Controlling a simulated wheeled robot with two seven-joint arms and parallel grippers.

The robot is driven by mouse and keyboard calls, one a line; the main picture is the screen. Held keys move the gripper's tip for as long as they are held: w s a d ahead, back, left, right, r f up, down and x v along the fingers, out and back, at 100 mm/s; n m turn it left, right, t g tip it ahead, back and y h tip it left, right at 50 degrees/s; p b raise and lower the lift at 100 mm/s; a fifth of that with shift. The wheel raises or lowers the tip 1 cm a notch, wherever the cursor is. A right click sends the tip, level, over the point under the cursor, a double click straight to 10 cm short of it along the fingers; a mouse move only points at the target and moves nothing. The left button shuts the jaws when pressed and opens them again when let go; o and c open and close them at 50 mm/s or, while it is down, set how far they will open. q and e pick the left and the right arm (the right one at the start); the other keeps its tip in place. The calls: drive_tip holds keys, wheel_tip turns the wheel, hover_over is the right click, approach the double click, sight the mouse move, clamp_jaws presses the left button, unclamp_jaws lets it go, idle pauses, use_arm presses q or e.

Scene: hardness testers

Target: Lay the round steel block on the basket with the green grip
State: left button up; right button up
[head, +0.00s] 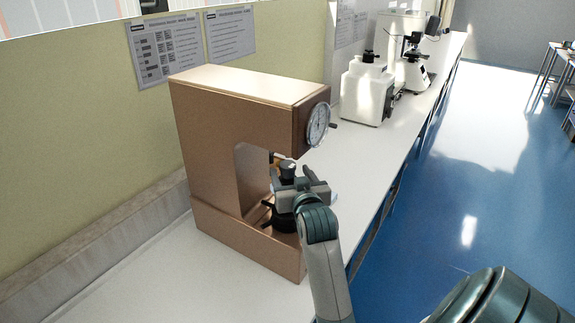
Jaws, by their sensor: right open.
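My right gripper (284,178) reaches into the open throat of the brown bench hardness tester (237,162), by the test spot below the dial head. It is open. Its fingertips are small in the picture and partly hidden by the wrist and dark parts there. I cannot make out the round steel block; the gripper and wrist cover much of that spot. No basket with a green grip is in view. My left gripper is not in view.
The tester stands on a long white bench (140,285) against a yellow-green wall panel. Its round dial (318,124) faces right. A white instrument (367,92) and a microscope-like device (411,55) stand farther back. Blue floor (470,200) lies open to the right.

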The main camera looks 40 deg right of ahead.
sight(289, 167)
drive_tip(key=p+x, duration=0.1)
drive_tip(key=x, duration=0.1)
drive_tip(key=p+x, duration=0.2)
drive_tip(key=shift+s+d, duration=0.1)
drive_tip(key=shift+d, duration=0.2)
drive_tip(key=shift+w+d+f, duration=0.2)
drive_tip(key=shift+w+f, duration=0.05)
drive_tip(key=shift+w, duration=0.2)
drive_tip(key=shift+c, duration=0.6)
drive_tip(key=c, duration=1.2)
drive_tip(key=shift+r, duration=0.15)
